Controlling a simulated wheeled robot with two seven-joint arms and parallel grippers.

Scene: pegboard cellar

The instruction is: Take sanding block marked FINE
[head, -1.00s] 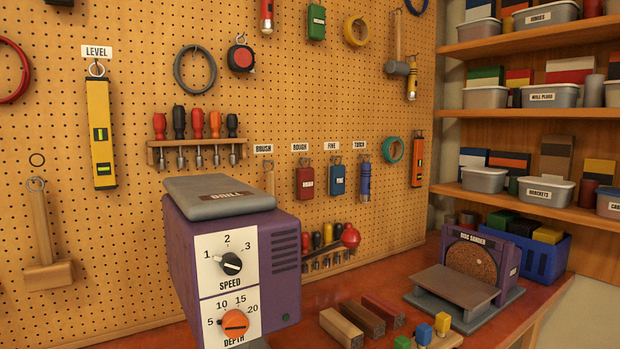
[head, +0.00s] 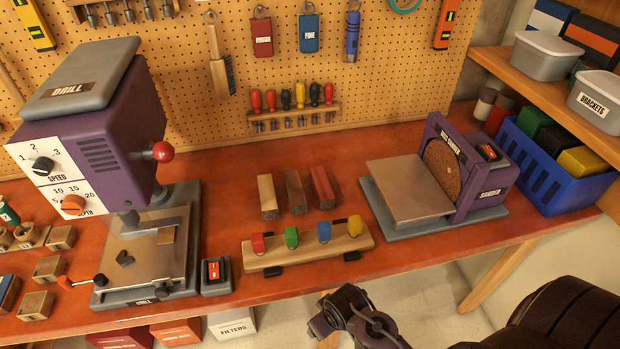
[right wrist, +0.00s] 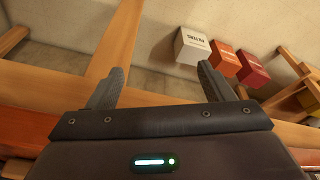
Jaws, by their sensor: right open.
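The sanding block marked FINE (head: 309,33) is blue and hangs on the pegboard at the top middle of the head view. A red block (head: 262,37) hangs just left of it. In the right wrist view my right gripper (right wrist: 163,68) is open, with nothing between its fingers. There it faces pale floor and wooden beams, and the blue block is not in that view. In the head view dark parts of my right arm show at the bottom right, in front of the bench and well below the block. My left gripper is in neither view.
The red-brown bench (head: 340,160) stands below the pegboard. A purple drill press (head: 90,130) is at left and a disc sander (head: 450,170) at right. A brush (head: 220,65) and a blue torch (head: 352,36) flank the blocks. A screwdriver rack (head: 295,116) hangs below.

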